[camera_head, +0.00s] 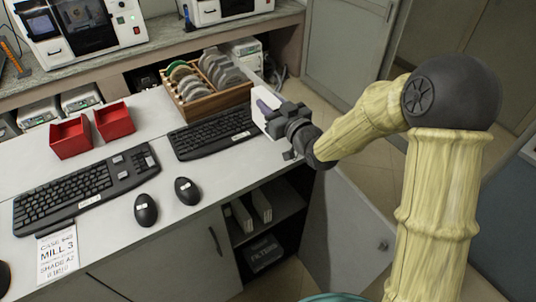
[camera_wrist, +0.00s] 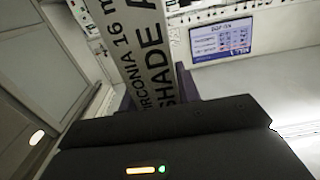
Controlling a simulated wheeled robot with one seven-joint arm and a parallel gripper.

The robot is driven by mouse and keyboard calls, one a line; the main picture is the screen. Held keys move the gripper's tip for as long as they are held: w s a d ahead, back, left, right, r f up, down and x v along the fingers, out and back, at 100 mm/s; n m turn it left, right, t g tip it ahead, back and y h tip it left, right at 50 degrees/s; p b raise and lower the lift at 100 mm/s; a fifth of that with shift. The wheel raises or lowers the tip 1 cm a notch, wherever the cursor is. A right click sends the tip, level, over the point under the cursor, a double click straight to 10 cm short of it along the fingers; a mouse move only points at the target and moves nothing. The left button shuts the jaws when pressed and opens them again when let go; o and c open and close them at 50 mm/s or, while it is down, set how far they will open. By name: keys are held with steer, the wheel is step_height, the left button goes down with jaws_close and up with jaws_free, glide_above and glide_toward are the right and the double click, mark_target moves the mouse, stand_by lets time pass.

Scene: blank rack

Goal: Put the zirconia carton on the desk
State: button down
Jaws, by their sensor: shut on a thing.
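The zirconia carton (camera_head: 258,107) is a white box. In the wrist view the carton (camera_wrist: 140,45) shows the words "zirconia 16 mm" and "shade A". My gripper (camera_head: 271,110) is shut on it, with a dark finger on either side in the wrist view (camera_wrist: 157,92). In the head view the carton appears at the right end of the white desk (camera_head: 172,180), beside a keyboard and the disc rack. I cannot tell whether it touches the desk top. Part of the carton is hidden by my gripper.
Two keyboards (camera_head: 82,190) (camera_head: 213,133), two mice (camera_head: 146,210) (camera_head: 187,191), red trays (camera_head: 114,121) and a wooden disc rack (camera_head: 214,103) occupy the desk. Bare desk lies between the keyboards and along the front. A cabinet door (camera_head: 345,225) stands open below.

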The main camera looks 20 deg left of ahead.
steer(key=shift+f+p, duration=0.7)
steer(key=shift+f, duration=2.2)
steer(key=shift+f+p, duration=0.55)
steer(key=shift+f, duration=1.55)
steer(key=shift+f, duration=0.15)
steer(key=c, duration=1)
jaws_free()
